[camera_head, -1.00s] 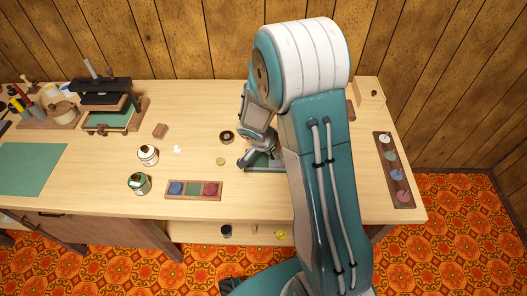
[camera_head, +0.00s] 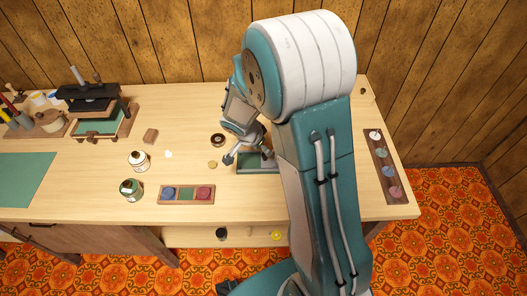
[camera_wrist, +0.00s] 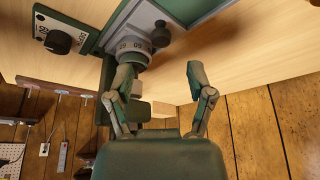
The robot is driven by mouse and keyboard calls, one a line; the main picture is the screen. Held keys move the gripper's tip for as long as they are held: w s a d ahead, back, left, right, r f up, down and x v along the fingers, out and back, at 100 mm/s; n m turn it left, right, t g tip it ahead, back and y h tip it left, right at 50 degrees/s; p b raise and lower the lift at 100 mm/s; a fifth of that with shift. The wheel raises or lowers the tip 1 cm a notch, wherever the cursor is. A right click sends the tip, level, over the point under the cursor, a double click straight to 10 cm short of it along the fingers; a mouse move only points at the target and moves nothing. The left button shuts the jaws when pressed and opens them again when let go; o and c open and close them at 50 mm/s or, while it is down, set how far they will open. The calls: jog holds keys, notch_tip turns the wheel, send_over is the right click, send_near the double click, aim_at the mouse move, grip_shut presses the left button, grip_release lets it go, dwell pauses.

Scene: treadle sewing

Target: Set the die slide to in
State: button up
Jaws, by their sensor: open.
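A green machine (camera_head: 258,165) stands on the table in the head view, mostly hidden behind my arm. In the wrist view its green body (camera_wrist: 108,22) shows with a light numbered wheel (camera_wrist: 134,48) and a small dark round knob (camera_wrist: 161,33). I cannot tell for sure which part is the die slide. My gripper (camera_wrist: 160,77) is open, one finger close beside the numbered wheel and the other apart over bare table. In the head view, my gripper (camera_head: 243,152) is just above the machine's left side.
A black knob on a marked plate (camera_wrist: 58,40) is at upper left in the wrist view. In the head view, a wooden tray of coloured pads (camera_head: 186,205), bottles (camera_head: 131,189) and a dark roll (camera_head: 218,140) lie left of my arm. A spool rack (camera_head: 383,170) is at right.

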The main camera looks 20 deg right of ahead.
jog(key=v, duration=0.6)
jog(key=shift+r, duration=0.45)
jog(key=shift+r, duration=0.1)
